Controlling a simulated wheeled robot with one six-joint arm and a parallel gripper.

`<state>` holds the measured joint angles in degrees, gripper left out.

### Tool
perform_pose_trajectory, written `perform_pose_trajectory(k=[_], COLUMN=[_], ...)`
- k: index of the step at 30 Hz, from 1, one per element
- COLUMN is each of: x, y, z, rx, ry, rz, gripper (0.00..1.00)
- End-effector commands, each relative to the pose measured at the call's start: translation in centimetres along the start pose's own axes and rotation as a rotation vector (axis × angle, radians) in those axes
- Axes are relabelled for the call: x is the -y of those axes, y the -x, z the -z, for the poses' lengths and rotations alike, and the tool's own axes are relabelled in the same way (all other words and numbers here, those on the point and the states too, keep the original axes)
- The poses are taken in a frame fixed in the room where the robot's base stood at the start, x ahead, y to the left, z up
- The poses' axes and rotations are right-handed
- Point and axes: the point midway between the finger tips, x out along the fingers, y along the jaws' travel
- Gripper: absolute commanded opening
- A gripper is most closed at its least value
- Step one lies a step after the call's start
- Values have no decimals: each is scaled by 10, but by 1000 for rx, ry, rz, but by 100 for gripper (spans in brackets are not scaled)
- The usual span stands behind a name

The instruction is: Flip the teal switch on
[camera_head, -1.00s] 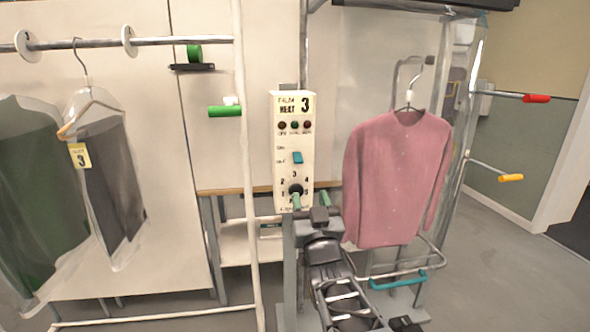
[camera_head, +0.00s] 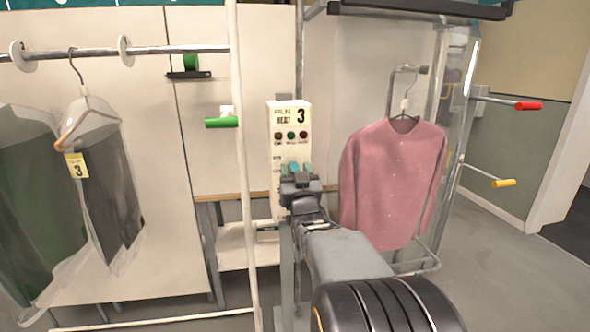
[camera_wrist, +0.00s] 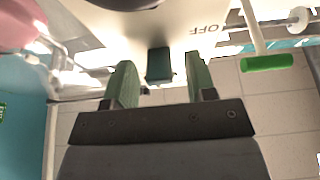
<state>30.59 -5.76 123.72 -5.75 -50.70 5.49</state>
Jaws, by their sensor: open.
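The teal switch (camera_head: 294,167) is on the front of the pale control box (camera_head: 288,119) marked HEAT 3. It also shows in the wrist view (camera_wrist: 160,66), near upside-down OFF lettering. My gripper (camera_head: 296,171) is raised in front of the box. Its two green fingers (camera_wrist: 161,80) are apart, one on each side of the switch, with nothing gripped. I cannot tell whether they touch it, or whether the switch is on or off. My gripper hides the dial and the lower part of the box in the head view.
A pink shirt (camera_head: 395,180) hangs right of the box. A dark garment (camera_head: 108,195) with a yellow tag hangs on the rail (camera_head: 75,46) at left. A white upright post (camera_head: 241,150) stands just left of the box. Green (camera_head: 221,122), red (camera_head: 529,106) and yellow (camera_head: 503,183) handles stick out.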

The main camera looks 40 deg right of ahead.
Motion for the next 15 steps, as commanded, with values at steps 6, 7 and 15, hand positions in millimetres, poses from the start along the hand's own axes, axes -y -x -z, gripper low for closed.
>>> perform_pose_trajectory(k=[6, 7, 15], x=[0, 0, 0], y=[-3, -3, -3], z=[0, 0, 0], rx=[0, 0, 1], ry=[0, 0, 0], rz=[0, 0, -1], gripper=[51, 51, 37])
